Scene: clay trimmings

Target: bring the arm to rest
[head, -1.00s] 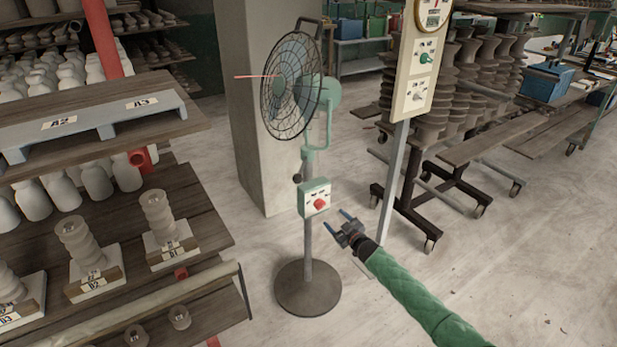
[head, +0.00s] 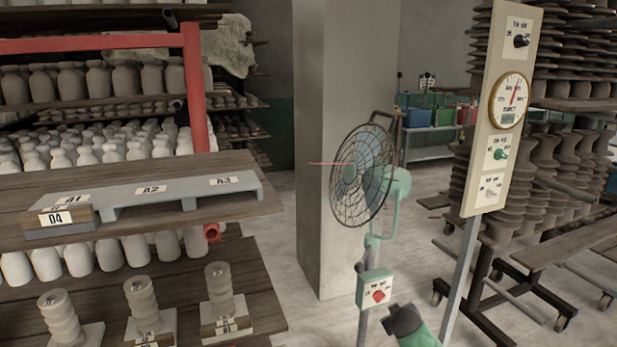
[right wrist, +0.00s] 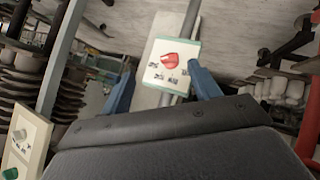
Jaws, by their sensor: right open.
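My right arm (head: 415,328) comes in at the bottom of the head view, with its end just right of the fan's control box. The fingers do not show there. In the right wrist view my right gripper (right wrist: 160,68) is open, with two blue fingers apart and nothing between them. The pale control box with a red knob (right wrist: 171,60) appears beyond the fingertips, apart from them as far as I can tell. In the head view this box (head: 374,289) sits on the stand of a green fan (head: 362,175). My left gripper is not in view.
A panel with a gauge and knobs (head: 497,110) stands on a post right of the fan. A concrete pillar (head: 340,100) is behind it. Shelves with pots and a grey board (head: 130,192) fill the left. Wheeled racks (head: 540,180) stand at the right.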

